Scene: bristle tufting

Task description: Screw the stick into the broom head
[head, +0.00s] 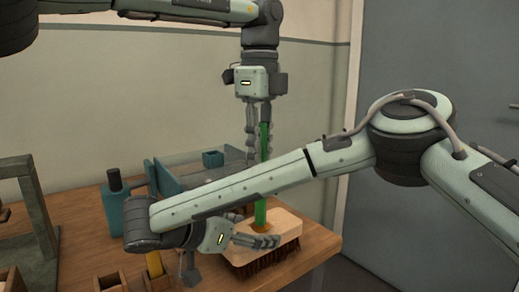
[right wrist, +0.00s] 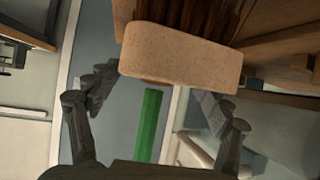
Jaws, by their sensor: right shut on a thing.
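The broom head (head: 285,226) is a pale wooden block with dark bristles facing down, at the front edge of the table. The green stick (head: 261,213) stands upright over its top, its lower end at a brownish spot there. Whether its thread is engaged cannot be seen. My right gripper (head: 265,241) is shut on the broom head; in the right wrist view the block (right wrist: 180,55) lies between the fingers, with the stick (right wrist: 148,125) below it. My left gripper (head: 258,140) points down from above, its fingers around or beside the stick; their grip is unclear.
A teal bottle (head: 115,212) and a blue-grey bin (head: 168,178) stand at the left and behind. My right forearm crosses low over the table. A grey door (head: 420,60) is at the right.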

